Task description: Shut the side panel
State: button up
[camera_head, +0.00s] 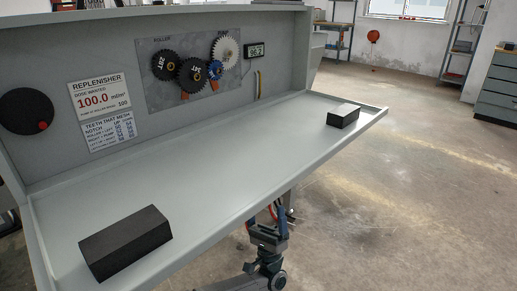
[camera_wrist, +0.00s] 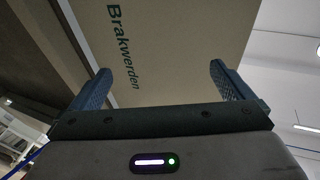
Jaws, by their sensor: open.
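The side panel (camera_head: 215,190) is a long grey flap with a raised rim, hanging open and lying roughly level in front of the machine's gear recess. Its underside (camera_wrist: 180,45), lettered "Brakwerden", fills the middle of the wrist view. My gripper (camera_head: 276,216) is below the panel's outer edge in the head view. In the wrist view my gripper (camera_wrist: 160,72) is open, its two blue fingers pointing up toward the underside with nothing between them. I cannot tell whether the fingertips touch the panel.
Gears (camera_head: 193,74) and a replenisher label (camera_head: 98,98) are in the recess. Floor (camera_head: 400,190) to the right is clear.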

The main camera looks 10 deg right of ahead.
aim_at(130, 222)
jog(key=k, duration=1)
